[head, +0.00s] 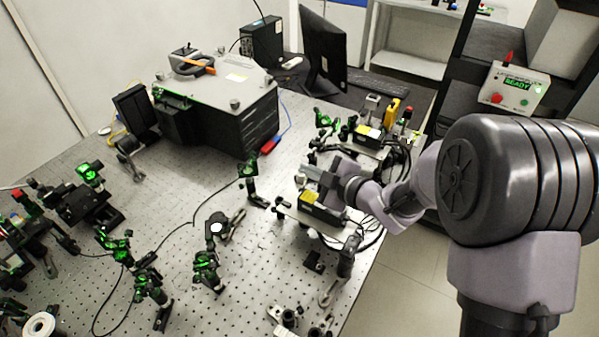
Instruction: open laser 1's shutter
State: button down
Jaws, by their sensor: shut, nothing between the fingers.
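Two laser heads with yellow labels stand along the right side of the optical bench (190,215). The nearer laser head (322,212) lies just below my gripper. The farther laser head (368,134) is beyond it, close to the bench's right edge. I cannot read which one is laser 1. My gripper (308,174) is shut and empty, at the back-left end of the nearer laser head. My gripper and wrist hide part of that end. I cannot tell whether it touches anything, and I cannot make out a shutter's position.
Green-lit optic mounts (248,170) stand across the bench. A large black-sided box (247,118) is at the back. Cables loop beside the lasers at the right edge. A control box (519,90) with a green "READY" display and red and green buttons stands at upper right.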

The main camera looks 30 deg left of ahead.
jog(key=shift+w+m+g+p, duration=0.6)
jog(key=shift+m+p, duration=0.1)
jog(key=shift+p, duration=0.55)
jog(key=shift+f, duration=0.25)
jog(key=shift+b, duration=0.3)
jog(key=shift+s+f, duration=0.1)
jog(key=shift+s, duration=0.05)
jog(key=shift+s+f+b, duration=0.3)
jog(key=shift+s+b, duration=0.3)
